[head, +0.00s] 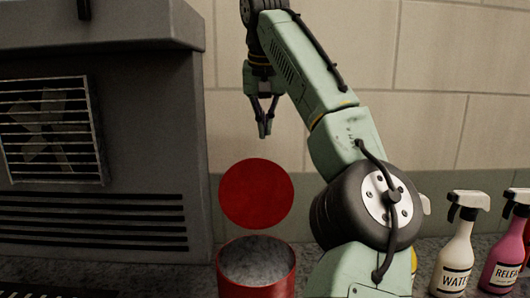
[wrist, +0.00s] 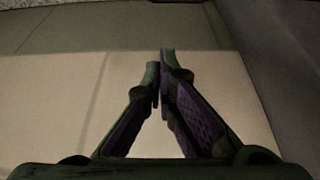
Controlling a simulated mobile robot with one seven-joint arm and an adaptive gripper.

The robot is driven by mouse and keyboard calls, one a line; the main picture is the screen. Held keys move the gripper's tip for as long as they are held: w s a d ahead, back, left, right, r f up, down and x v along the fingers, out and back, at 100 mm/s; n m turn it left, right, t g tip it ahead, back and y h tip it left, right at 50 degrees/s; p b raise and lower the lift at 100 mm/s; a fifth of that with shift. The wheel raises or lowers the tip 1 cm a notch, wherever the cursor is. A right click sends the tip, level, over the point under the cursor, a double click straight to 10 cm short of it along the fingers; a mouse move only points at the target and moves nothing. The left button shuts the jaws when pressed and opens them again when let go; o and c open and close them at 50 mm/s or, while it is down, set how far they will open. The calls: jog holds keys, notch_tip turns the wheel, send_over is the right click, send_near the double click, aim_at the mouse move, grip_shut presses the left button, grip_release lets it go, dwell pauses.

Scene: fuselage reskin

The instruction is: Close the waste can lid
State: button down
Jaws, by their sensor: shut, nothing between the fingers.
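The waste can (head: 258,280) is a red cylinder at the bottom centre of the head view, with a grey inside showing. Its round red lid (head: 256,193) stands raised at the back of the can, against the wall, so the can is open. My gripper (head: 265,134) is above the lid, pointing down, with a gap between its fingertips and the lid's top edge. In the wrist view my gripper (wrist: 159,58) has its fingers together with nothing between them. Neither the can nor the lid shows in the wrist view.
A large grey cabinet (head: 150,130) with a vent grille (head: 52,130) stands close on the left. On the right are a white spray bottle (head: 456,250) labelled WATER and a pink spray bottle (head: 505,250). A tiled wall (head: 450,100) closes off the back.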

notch_tip(320, 180, down, 8)
jog(key=shift+s, duration=0.25)
dwell(0.4)
jog(key=shift+r, duration=0.1)
jog(key=shift+s+f+t+b, duration=0.1)
jog(key=shift+f+t+b, duration=0.15)
jog(key=shift+b, duration=0.3)
jog(key=shift+s+r+t+b, duration=0.25)
jog(key=shift+t+b, duration=0.1)
jog(key=shift+b, duration=0.25)
jog(key=shift+s+t+b, duration=0.1)
jog(key=shift+t+b, duration=0.2)
jog(key=shift+b, duration=0.1)
